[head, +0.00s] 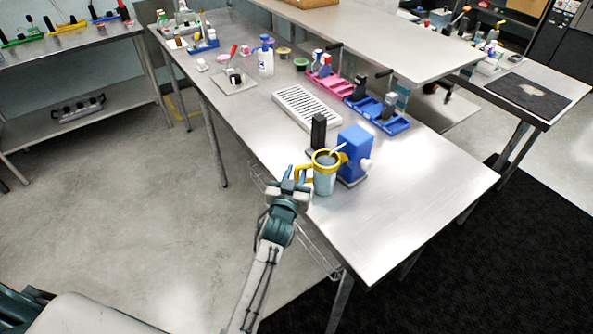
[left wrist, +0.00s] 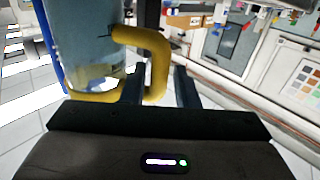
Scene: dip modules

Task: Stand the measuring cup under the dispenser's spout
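The measuring cup (head: 324,183) is grey and see-through with a yellow rim and a yellow handle. It is upright near the table's front edge, close against the blue dispenser (head: 352,157). A pale spout (head: 338,148) reaches from the dispenser over the cup's mouth. My left gripper (head: 294,181) is at the cup's handle side. In the left wrist view the handle (left wrist: 156,68) lies between my two fingers (left wrist: 160,86), with a thin gap beside the right finger, so they look open around it. The cup's body (left wrist: 85,50) fills the upper left there. My right gripper is not in view.
A black upright block (head: 318,131) stands behind the cup. A white slotted rack (head: 305,107), a pink tray (head: 333,83) and a blue tray (head: 390,122) lie farther back. The table's right front part (head: 420,200) is clear.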

